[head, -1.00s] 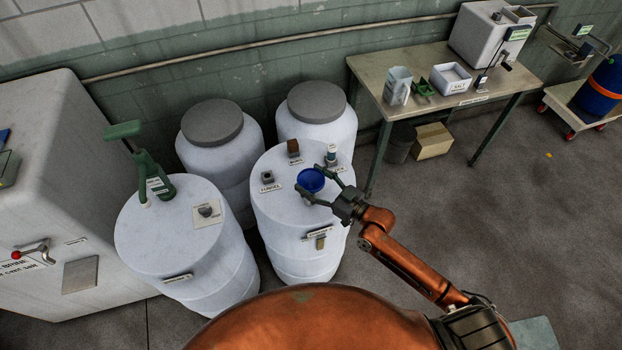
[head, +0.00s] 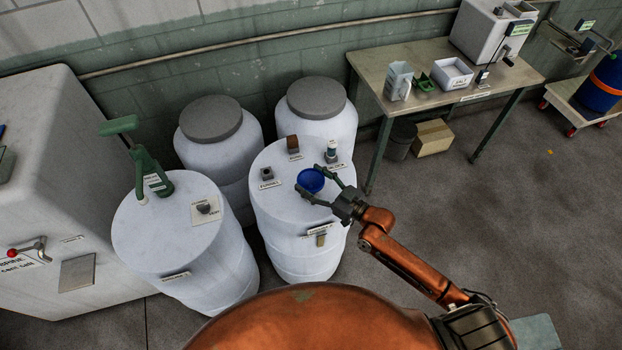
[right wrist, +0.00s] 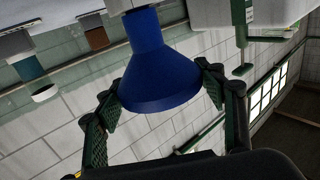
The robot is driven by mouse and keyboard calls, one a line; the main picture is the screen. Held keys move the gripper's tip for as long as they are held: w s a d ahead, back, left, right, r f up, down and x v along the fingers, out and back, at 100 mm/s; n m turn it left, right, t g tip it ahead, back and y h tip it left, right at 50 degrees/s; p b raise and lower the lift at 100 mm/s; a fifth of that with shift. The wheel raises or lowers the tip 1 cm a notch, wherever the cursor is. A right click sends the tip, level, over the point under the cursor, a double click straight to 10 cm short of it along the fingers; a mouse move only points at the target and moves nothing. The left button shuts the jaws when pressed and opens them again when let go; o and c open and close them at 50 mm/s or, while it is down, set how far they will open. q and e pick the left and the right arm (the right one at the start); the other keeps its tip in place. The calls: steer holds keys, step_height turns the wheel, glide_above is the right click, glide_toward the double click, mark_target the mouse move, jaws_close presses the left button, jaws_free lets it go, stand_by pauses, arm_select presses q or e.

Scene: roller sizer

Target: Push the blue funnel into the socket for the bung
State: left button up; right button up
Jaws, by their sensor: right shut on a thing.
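The blue funnel (head: 311,180) is between the fingers of my right gripper (head: 327,187), over the top of the front right white barrel (head: 285,215). In the right wrist view the funnel (right wrist: 160,72) has its wide rim between the two dark green fingers of the right gripper (right wrist: 163,93). Its neck runs to the top of the picture, and I cannot tell whether its tip touches the barrel. A small grey socket (head: 267,174) with a label, apparently "FUNNEL", is left of the funnel. A brown block (head: 293,144) stands behind it, by another label. My left gripper is not in view.
A small white-and-teal item (head: 331,152) stands at the barrel's back right. The left barrel (head: 170,232) carries a green hand pump (head: 150,170) and a grey knob (head: 204,207). Two grey-lidded barrels stand behind. A table (head: 440,85) is at the back right.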

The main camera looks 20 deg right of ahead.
steer(key=o, duration=1.2)
steer(key=shift+f, duration=0.1)
steer(key=v, duration=1.2)
